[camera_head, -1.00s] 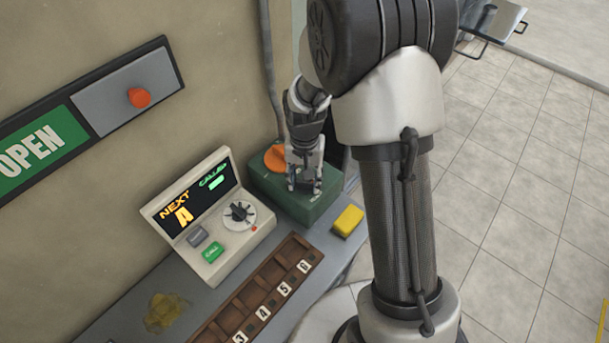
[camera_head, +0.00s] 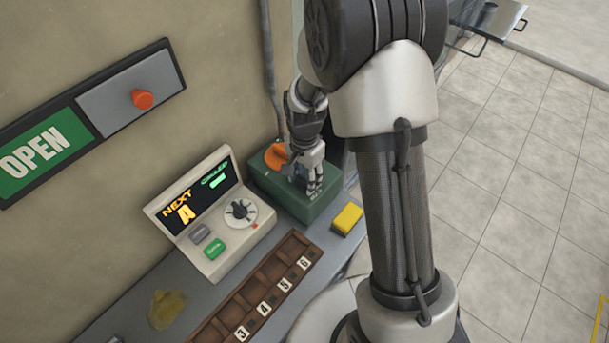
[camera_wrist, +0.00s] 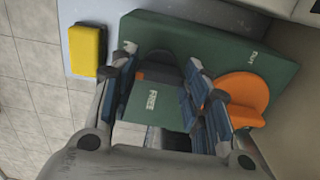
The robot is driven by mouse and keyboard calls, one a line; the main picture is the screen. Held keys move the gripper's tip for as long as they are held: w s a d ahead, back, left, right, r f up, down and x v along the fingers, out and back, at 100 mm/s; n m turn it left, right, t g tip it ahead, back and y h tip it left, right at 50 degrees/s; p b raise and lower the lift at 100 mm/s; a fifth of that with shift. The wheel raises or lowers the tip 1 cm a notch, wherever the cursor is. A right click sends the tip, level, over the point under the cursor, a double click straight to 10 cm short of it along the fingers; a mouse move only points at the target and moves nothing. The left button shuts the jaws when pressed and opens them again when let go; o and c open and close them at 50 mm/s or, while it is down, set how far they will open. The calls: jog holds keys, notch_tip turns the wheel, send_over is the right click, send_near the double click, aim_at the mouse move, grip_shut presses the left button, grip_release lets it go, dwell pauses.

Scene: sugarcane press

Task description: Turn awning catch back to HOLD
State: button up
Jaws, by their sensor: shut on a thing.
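A green box (camera_head: 312,212) stands at the far end of the counter. My gripper (camera_head: 308,182) reaches down onto its top. In the wrist view the green box (camera_wrist: 218,48) carries the word FREE between my fingers, and small lettering near its upper edge. My gripper (camera_wrist: 160,72) has its fingers on either side of a dark part with a bit of orange, which looks like the catch (camera_wrist: 155,73); the fingers hide much of it. A round orange knob (camera_wrist: 243,98) sits beside the right finger; in the head view the orange knob (camera_head: 275,155) is partly covered. HOLD is not legible.
A yellow block (camera_head: 347,219) lies right of the green box. A console (camera_head: 207,255) with a dial and buttons stands to the left. A numbered wooden rack (camera_head: 232,312) runs along the counter's front edge. A wall pipe (camera_head: 268,70) rises behind the box.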

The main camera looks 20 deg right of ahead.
aim_at(304, 178)
dwell(0.3)
jog(key=o, duration=1.1)
jog(key=shift+c, duration=0.2)
jog(key=shift+r, duration=0.1)
notch_tip(304, 178, up, 12)
